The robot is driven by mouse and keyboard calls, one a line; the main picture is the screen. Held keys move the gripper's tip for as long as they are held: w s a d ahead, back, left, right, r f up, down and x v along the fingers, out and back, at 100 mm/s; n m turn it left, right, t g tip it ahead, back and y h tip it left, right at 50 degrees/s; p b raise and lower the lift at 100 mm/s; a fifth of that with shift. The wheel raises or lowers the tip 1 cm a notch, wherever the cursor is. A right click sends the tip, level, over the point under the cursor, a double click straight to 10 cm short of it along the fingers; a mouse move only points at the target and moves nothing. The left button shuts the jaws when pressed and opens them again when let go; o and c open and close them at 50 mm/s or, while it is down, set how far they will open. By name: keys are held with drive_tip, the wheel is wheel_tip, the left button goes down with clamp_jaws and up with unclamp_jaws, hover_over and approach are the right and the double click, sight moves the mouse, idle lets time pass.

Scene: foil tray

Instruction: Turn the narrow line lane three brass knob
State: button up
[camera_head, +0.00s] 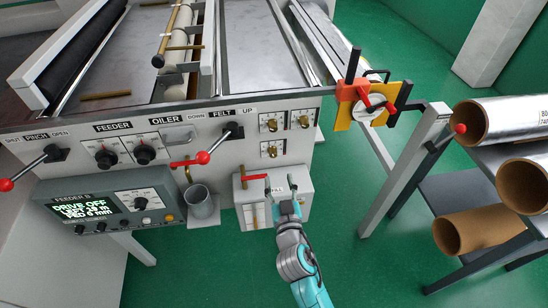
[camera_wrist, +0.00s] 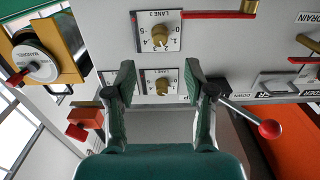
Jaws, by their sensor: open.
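The lane three brass knob (camera_head: 272,150) sits on a small white dial plate, below two similar knobs on the machine's front panel. In the wrist view the lane three knob (camera_wrist: 160,35) shows above my fingertips, under a label reading LANE 3, with a numbered scale around it. I cannot tell its exact setting. My gripper (camera_head: 280,183) is open and empty, in front of the panel and below the knob in the head view. In the wrist view its two fingers (camera_wrist: 160,80) stand apart, with another brass knob (camera_wrist: 162,87) showing between them. Nothing touches the lane three knob.
A red-handled lever (camera_head: 254,177) on a white box is close beside my gripper. A yellow and orange dial unit (camera_head: 367,104) sticks out at the right. Cardboard tubes (camera_head: 478,228) lie further right.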

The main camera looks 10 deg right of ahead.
sight(274, 157)
drive_tip(key=w, duration=0.9)
drive_tip(key=shift+w, duration=0.4)
clamp_jaws()
